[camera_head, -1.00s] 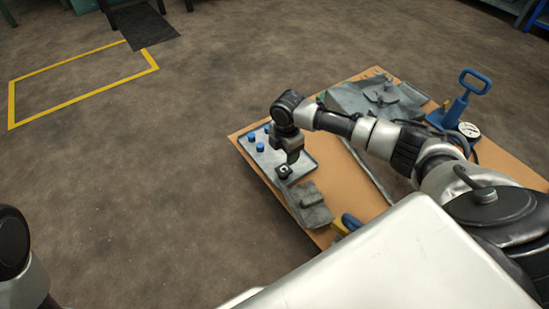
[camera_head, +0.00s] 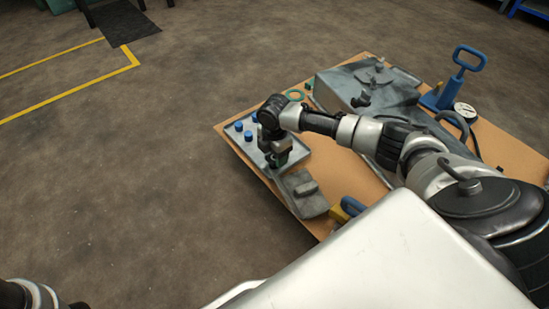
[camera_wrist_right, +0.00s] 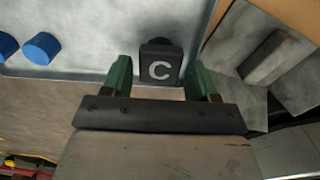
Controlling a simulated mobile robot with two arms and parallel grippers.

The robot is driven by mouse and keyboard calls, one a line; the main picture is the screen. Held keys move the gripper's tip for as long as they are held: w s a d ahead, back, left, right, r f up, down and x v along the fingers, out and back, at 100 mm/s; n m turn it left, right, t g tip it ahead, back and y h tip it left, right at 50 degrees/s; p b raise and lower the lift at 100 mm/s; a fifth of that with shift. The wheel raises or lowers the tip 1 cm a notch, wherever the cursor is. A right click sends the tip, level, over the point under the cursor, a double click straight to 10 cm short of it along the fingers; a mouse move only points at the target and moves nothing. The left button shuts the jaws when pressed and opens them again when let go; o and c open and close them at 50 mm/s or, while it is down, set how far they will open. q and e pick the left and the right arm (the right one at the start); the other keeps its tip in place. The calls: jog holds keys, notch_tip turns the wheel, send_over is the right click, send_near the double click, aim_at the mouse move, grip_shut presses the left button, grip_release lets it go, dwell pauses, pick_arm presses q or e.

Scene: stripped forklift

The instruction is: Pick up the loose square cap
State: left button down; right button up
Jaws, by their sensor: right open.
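The fingers are apart, with a gap on each side of the cap. In the head view my right gripper (camera_head: 280,160) points down over the near end of the tray (camera_head: 298,152) and hides the cap. My left gripper is out of view; only part of my left arm shows at the lower left.
Several blue caps (camera_head: 248,136) stand on the tray. A grey metal part (camera_head: 304,192) lies beside the tray's near end. A large grey housing (camera_head: 365,92), a blue-handled tool (camera_head: 461,80) and a gauge (camera_head: 465,111) occupy the brown table (camera_head: 338,170).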

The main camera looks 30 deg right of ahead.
notch_tip(320, 180, down, 2)
jog(key=shift+f+b, duration=0.15)
jog(key=shift+b, duration=0.35)
jog(key=c, duration=0.7)
